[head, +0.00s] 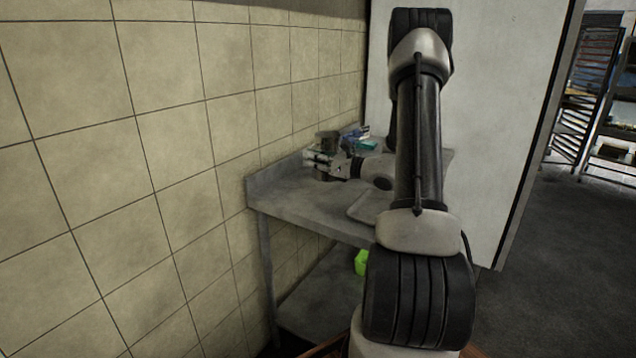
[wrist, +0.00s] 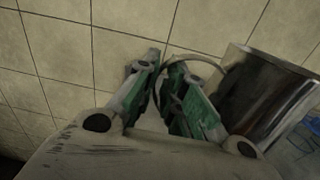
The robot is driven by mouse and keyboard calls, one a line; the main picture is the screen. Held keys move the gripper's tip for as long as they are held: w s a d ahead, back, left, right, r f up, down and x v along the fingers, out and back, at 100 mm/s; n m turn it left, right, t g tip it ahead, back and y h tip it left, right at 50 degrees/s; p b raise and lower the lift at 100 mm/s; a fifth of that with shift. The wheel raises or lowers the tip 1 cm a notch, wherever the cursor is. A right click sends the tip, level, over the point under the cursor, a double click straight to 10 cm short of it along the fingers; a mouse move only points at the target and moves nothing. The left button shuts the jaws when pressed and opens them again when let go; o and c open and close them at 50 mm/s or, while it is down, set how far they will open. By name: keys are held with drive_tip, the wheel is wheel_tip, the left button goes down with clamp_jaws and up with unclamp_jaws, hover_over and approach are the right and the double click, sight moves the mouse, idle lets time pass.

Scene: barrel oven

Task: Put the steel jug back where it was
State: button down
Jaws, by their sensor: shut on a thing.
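The steel jug (wrist: 262,95) is a shiny metal cylinder on the right of the wrist view. Its thin curved handle (wrist: 208,64) reaches in between the green-padded fingers of my gripper (wrist: 165,88), which is shut on it. In the head view the jug (head: 327,140) is small and dark, partly hidden behind my gripper (head: 318,160), over the back left of the steel table. It looks roughly upright there. I cannot tell whether its base touches the table top.
The steel table (head: 290,196) has a raised back edge along the tiled wall (head: 190,110). A flat tray (head: 370,204) lies near its front. Blue and teal items (head: 358,136) are behind the jug. A bright green object (head: 361,263) sits below. A white panel (head: 490,130) stands to the right.

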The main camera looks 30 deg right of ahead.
drive_tip(key=shift+f, duration=3.15)
drive_tip(key=c, duration=1.5)
unclamp_jaws()
